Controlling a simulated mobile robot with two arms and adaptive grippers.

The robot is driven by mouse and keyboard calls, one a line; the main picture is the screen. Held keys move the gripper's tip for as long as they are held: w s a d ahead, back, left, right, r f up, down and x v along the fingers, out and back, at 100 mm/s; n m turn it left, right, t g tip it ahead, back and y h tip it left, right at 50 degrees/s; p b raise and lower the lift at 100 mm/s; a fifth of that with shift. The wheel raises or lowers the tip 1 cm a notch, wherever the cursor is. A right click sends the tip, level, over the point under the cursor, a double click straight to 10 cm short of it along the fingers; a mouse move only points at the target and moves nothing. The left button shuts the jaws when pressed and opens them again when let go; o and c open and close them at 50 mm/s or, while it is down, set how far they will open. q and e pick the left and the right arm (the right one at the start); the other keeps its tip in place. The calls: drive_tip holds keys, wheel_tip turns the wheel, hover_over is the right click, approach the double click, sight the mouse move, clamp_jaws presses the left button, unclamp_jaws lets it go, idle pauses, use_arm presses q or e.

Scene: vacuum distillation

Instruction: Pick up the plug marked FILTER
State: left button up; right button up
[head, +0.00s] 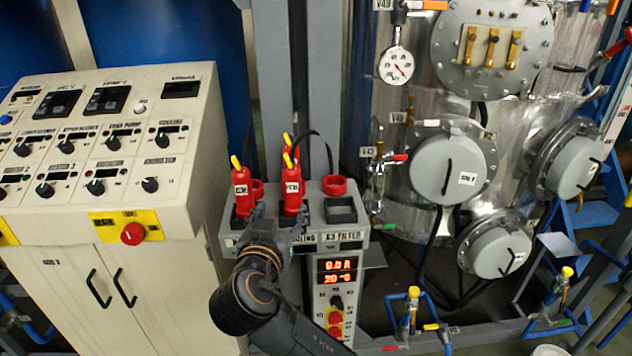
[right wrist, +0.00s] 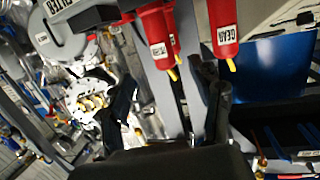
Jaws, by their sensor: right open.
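Two red plugs with yellow tips stand upright in the grey socket box: a left plug (head: 241,200) and a middle plug (head: 291,198). The left plug is marked GEAR in the right wrist view (right wrist: 222,30). The middle plug's white label is too small to read; a labelled red plug also shows in the right wrist view (right wrist: 154,32). Another red plug (head: 289,155) shows partly behind the middle one. My right gripper (head: 272,222) is open in front of the box, below the two plugs. In the right wrist view its dark fingers (right wrist: 172,100) are apart, with nothing between them. My left gripper is out of view.
The grey socket box (head: 345,241) carries an X3 FILTER label under an empty square slot and red collar (head: 334,185). A control cabinet (head: 90,215) stands close on the left. A steel vessel (head: 415,115) with pipes and valves stands on the right.

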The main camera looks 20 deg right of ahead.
sight(290, 185)
drive_tip(key=p+x, duration=0.1)
drive_tip(key=x, duration=0.1)
drive_tip(key=p+x, duration=0.1)
drive_tip(key=x, duration=0.2)
drive_tip(key=r+p+x, duration=0.1)
drive_tip(key=x, duration=0.1)
drive_tip(key=shift+w+a, duration=0.25)
drive_tip(key=shift+w, duration=0.15)
drive_tip(key=shift+w+d+f, duration=0.1)
drive_tip(key=shift+w+d, duration=0.1)
drive_tip(key=shift+d, duration=0.05)
drive_tip(key=shift+w+d, duration=0.1)
drive_tip(key=shift+d, duration=0.05)
drive_tip(key=shift+w+d+r+p, duration=0.2)
drive_tip(key=shift+w+d+p, duration=0.2)
drive_tip(key=shift+w+p, duration=0.55)
drive_tip(key=shift+w+d+f+p, duration=0.2)
drive_tip(key=shift+w+d+p, duration=0.25)
drive_tip(key=shift+w+p, duration=0.05)
drive_tip(key=shift+w+d+f+p, duration=0.25)
drive_tip(key=shift+w+d+p, duration=0.15)
drive_tip(key=shift+w+p, duration=0.1)
drive_tip(key=shift+w+d+f, duration=0.1)
drive_tip(key=shift+w, duration=0.05)
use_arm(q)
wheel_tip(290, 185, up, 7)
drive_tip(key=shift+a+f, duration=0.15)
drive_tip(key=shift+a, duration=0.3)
